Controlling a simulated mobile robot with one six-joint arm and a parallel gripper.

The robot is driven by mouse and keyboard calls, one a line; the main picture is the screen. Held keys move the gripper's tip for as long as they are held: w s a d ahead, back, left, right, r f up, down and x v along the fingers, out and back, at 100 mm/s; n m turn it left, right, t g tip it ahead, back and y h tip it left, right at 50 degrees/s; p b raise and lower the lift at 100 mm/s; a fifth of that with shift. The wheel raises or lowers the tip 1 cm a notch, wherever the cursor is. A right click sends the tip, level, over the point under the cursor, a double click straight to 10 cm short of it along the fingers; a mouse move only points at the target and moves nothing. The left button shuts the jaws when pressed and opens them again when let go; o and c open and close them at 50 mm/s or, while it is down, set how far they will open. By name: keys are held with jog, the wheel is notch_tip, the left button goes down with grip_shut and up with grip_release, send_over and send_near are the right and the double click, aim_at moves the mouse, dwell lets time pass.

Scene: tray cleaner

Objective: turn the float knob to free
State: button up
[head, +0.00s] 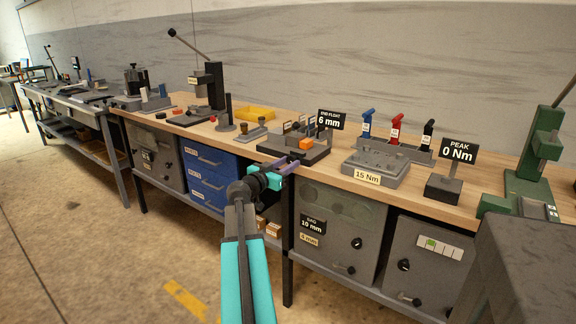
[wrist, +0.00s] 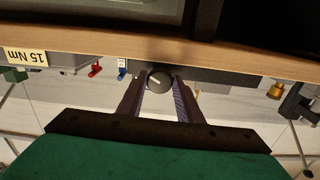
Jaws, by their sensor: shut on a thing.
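The float knob (wrist: 159,82) is a round dark knob with a pale pointer line, on the front of a dark fixture (wrist: 215,76) at the bench edge. The wrist view is upside down. My gripper (wrist: 160,86) has one finger on each side of the knob and is shut on it. The knob is hidden there by my gripper. The sign (head: 330,120) above reads END FLOAT 6 mm.
A grey fixture tagged 15 Nm (head: 376,164) and a Peak 0 Nm display (head: 458,150) stand to the right. Red, blue and black-handled tools (head: 396,128) stand behind. A small block with brass knobs (head: 249,133) is to the left. Cabinets (head: 335,230) fill the space below.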

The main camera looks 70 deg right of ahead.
jog(key=shift+f+n+b, duration=0.15)
jog(key=shift+n+b, duration=0.15)
jog(key=n+b, duration=0.2)
jog(key=n, duration=0.8)
jog(key=shift+s+a+b, duration=0.1)
jog(key=shift+s+b, duration=0.05)
jog(key=shift+b, duration=0.2)
jog(key=n+p, duration=0.1)
jog(key=n, duration=0.2)
jog(key=n+p, duration=0.2)
jog(key=n, duration=0.2)
jog(key=n+p, duration=0.1)
jog(key=n, duration=0.2)
jog(key=shift+r+p, duration=0.25)
jog(key=shift+p, duration=0.1)
jog(key=shift+f+n+p, duration=0.1)
jog(key=shift+n+p, duration=0.65)
jog(key=shift+n, duration=0.65)
